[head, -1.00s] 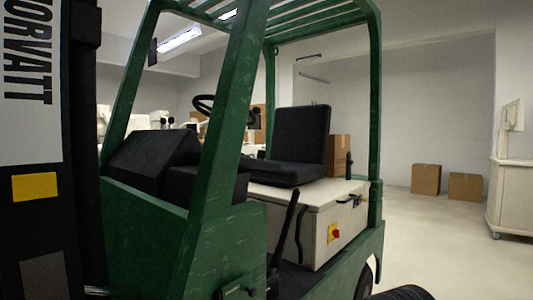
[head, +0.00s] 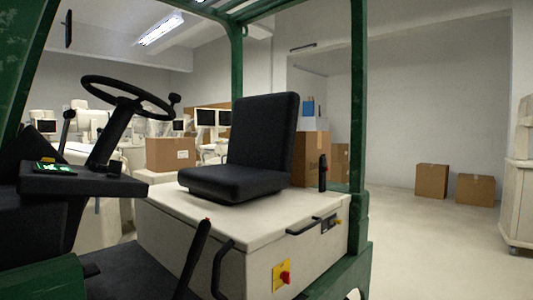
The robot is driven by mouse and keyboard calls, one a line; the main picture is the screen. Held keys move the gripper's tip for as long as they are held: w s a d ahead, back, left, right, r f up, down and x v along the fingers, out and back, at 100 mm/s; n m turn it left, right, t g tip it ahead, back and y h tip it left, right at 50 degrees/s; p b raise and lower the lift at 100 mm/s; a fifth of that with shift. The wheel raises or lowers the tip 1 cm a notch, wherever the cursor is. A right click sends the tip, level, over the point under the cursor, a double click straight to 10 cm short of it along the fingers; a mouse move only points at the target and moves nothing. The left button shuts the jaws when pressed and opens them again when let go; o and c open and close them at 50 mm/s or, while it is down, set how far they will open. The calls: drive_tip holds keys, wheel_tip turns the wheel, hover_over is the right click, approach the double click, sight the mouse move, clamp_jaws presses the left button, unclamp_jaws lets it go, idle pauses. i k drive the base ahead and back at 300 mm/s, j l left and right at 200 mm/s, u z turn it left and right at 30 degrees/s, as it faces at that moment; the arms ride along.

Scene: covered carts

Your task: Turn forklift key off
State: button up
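The green forklift fills the left and middle of the head view, with a green post (head: 359,100) at its right side. Its beige seat box (head: 200,240) carries a yellow plate with a red knob (head: 285,277) low on the side. A small dark panel (head: 328,224) with a yellowish spot sits higher on the same box, beside a black handle. The dark dashboard (head: 85,183) below the steering wheel (head: 125,93) has a green-labelled patch (head: 55,169). I cannot make out a key for sure on any of these. My gripper is not in view.
A black seat (head: 245,140) stands on the box, and black levers (head: 192,262) rise in front of it. Cardboard boxes (head: 432,180) lie by the back wall. A beige cabinet (head: 518,200) stands at the right edge. The floor right of the forklift (head: 430,255) is clear.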

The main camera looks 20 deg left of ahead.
sight(115, 167)
drive_tip(key=i+l+z, duration=0.25)
drive_tip(key=i+z, duration=0.15)
drive_tip(key=i+l+z, duration=0.1)
drive_tip(key=i+z, duration=0.3)
drive_tip(key=i, duration=0.15)
drive_tip(key=i+u, duration=0.5)
drive_tip(key=i+l+u, duration=0.25)
drive_tip(key=u, duration=0.2)
drive_tip(key=i+u, duration=0.15)
drive_tip(key=u, duration=0.35)
drive_tip(key=i+l+u, duration=0.15)
drive_tip(key=u, duration=0.3)
drive_tip(key=i+l+u, duration=0.1)
drive_tip(key=u, duration=0.4)
drive_tip(key=l+u, duration=0.3)
drive_tip(key=u, duration=0.15)
drive_tip(key=i+l+u, duration=0.1)
drive_tip(key=u, duration=0.3)
drive_tip(key=l+u, duration=0.45)
drive_tip(key=i+l+u, duration=0.1)
drive_tip(key=u, duration=0.3)
drive_tip(key=l+u, duration=0.4)
drive_tip(key=i+l+u, duration=0.1)
drive_tip(key=i, duration=0.25)
